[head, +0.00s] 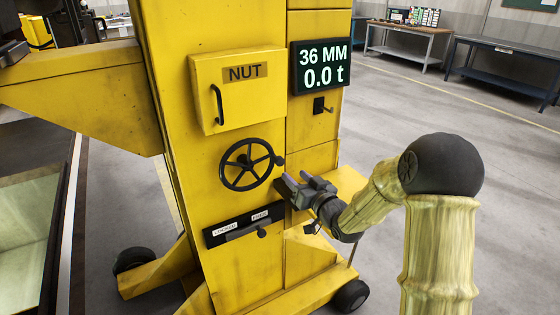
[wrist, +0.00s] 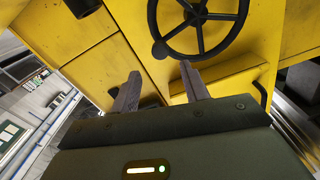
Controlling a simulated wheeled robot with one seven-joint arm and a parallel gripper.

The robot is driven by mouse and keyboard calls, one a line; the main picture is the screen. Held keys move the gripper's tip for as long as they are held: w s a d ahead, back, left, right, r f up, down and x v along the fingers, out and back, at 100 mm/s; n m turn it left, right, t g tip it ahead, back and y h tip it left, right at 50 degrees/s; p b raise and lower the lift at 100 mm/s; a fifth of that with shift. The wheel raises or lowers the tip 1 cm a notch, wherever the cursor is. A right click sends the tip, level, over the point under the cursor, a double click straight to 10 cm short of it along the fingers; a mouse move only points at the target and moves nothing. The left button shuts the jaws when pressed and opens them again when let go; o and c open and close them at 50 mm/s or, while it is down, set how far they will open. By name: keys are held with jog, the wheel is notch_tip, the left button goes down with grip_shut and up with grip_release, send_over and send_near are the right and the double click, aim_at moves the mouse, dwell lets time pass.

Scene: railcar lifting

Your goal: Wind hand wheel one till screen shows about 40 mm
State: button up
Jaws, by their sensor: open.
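The black spoked hand wheel (head: 247,165) is on the front of the yellow lifting column, below the NUT box. Its crank knob (head: 280,161) points to the right in the head view. The screen (head: 321,66) reads 36 MM and 0.0 t. My gripper (head: 290,186) is open and empty, just right of and below the wheel, apart from it. In the wrist view the wheel (wrist: 200,25) shows at the top, with its knob (wrist: 160,50) above the gap between my open fingers (wrist: 158,88).
The NUT box (head: 236,88) with its handle sits above the wheel. A dark panel (head: 245,226) with two labels and a knob is below it. A small black lever (head: 322,106) is under the screen. Workbenches (head: 505,65) stand far back; the floor at right is clear.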

aim_at(281, 163)
jog(key=p+x, duration=0.1)
jog(key=x, duration=0.8)
jog(key=shift+w+a, duration=0.2)
jog(key=shift+w, duration=0.1)
grip_shut()
